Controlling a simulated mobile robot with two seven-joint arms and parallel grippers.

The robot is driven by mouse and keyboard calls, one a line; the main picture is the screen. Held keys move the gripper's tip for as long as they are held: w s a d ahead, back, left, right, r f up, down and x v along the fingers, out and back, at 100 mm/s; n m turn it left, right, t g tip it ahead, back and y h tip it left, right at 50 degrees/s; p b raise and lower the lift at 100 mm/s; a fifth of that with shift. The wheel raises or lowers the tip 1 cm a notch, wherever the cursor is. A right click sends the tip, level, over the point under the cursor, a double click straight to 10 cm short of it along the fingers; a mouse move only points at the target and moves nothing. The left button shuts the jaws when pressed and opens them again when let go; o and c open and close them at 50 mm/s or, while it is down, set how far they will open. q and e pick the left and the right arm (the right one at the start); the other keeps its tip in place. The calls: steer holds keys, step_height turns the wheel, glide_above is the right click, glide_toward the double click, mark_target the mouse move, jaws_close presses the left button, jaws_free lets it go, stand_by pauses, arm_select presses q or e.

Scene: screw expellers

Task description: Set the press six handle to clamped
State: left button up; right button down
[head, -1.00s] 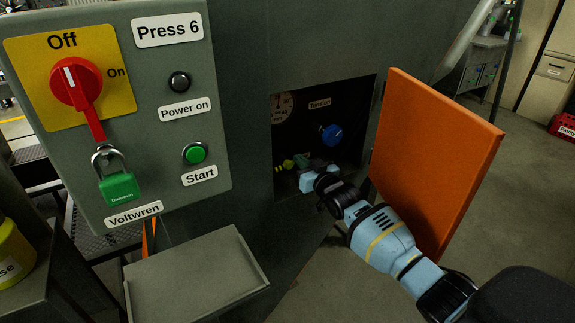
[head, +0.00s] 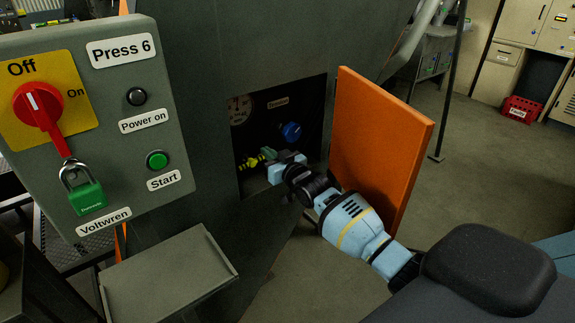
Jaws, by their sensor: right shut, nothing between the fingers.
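The control box of Press 6 (head: 150,95) is at the left, with a red switch (head: 38,105) pointing to Off and a green padlock (head: 86,195) hanging on it. To its right is an open recess in the machine. Inside are a yellow-green handle (head: 252,163) low down, a blue knob (head: 291,131) and a round gauge (head: 240,109). My right gripper (head: 270,157) is inside the recess, shut and empty, just right of the yellow-green handle. Whether they touch I cannot tell. The gripper partly hides the lower recess. My left gripper is not in view.
The orange door (head: 380,150) stands open at the right of the recess, close beside my right arm. A grey tray (head: 170,275) juts out below the control box. A red crate (head: 520,110) is on the floor far back. Floor right of the door is clear.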

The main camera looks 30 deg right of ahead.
steer(key=s, duration=0.7)
steer(key=shift+s+d+f+p, duration=0.2)
steer(key=shift+d+p, duration=0.1)
steer(key=shift+d, duration=0.05)
steer(key=s+a+f+g, duration=0.3)
steer(key=s+a+f, duration=0.2)
steer(key=s+f, duration=0.5)
steer(key=s+a+f+g, duration=0.2)
steer(key=s+f, duration=0.4)
steer(key=s, duration=0.5)
steer(key=s+a+f+n+g, duration=0.1)
steer(key=s+a+f, duration=0.4)
steer(key=s, duration=0.5)
steer(key=s+a+f+g, duration=0.3)
steer(key=s+f, duration=0.4)
steer(key=s, duration=0.4)
steer(key=shift+s+a+n+y, duration=0.3)
steer(key=shift+s+a+y, duration=0.05)
steer(key=shift+y, duration=0.05)
steer(key=shift+d, duration=0.1)
